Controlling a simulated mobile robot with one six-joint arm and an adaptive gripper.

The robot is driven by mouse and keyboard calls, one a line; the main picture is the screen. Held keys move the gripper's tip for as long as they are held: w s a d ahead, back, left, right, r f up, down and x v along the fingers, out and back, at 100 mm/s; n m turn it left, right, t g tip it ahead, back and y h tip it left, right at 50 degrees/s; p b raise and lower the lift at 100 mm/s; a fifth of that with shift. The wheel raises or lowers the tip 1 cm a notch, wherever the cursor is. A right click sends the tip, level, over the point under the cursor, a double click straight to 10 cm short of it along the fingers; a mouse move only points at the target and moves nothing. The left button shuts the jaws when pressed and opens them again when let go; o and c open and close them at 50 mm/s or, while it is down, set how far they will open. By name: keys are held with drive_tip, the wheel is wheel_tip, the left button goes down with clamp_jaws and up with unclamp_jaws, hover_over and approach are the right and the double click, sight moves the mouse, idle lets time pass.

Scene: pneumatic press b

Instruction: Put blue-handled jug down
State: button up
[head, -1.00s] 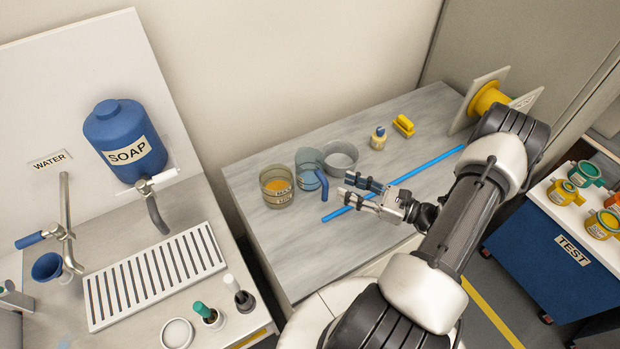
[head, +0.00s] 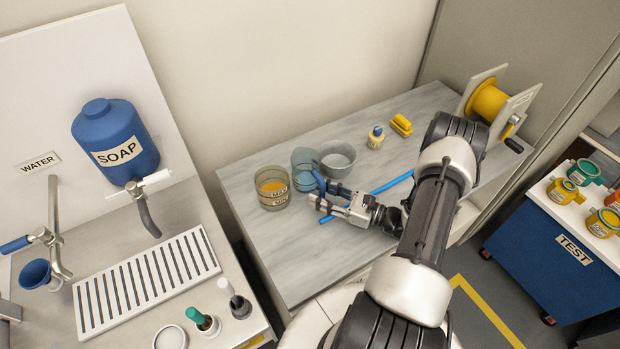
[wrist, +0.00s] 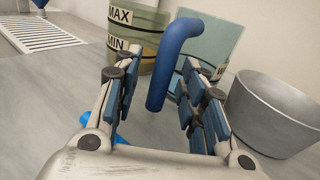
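The blue-handled jug (head: 304,160) has a clear grey-blue body and stands upright on the grey table. Its curved blue handle (wrist: 172,58) points toward my gripper. My gripper (head: 324,196) is at the handle, low over the table. In the wrist view the fingers of my gripper (wrist: 160,80) are spread, one on each side of the handle, with gaps showing between the pads and the handle. The jug's body (wrist: 215,45) is partly hidden behind the handle and right finger.
A MAX/MIN-marked container (head: 272,188) with orange contents stands left of the jug. A grey bowl (head: 337,159) is close on its right. A blue rod (head: 393,183) lies under and behind my gripper. The table's front left is clear.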

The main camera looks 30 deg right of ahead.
drive_tip(key=shift+w+a, duration=0.1)
drive_tip(key=shift+c, duration=0.5)
clamp_jaws()
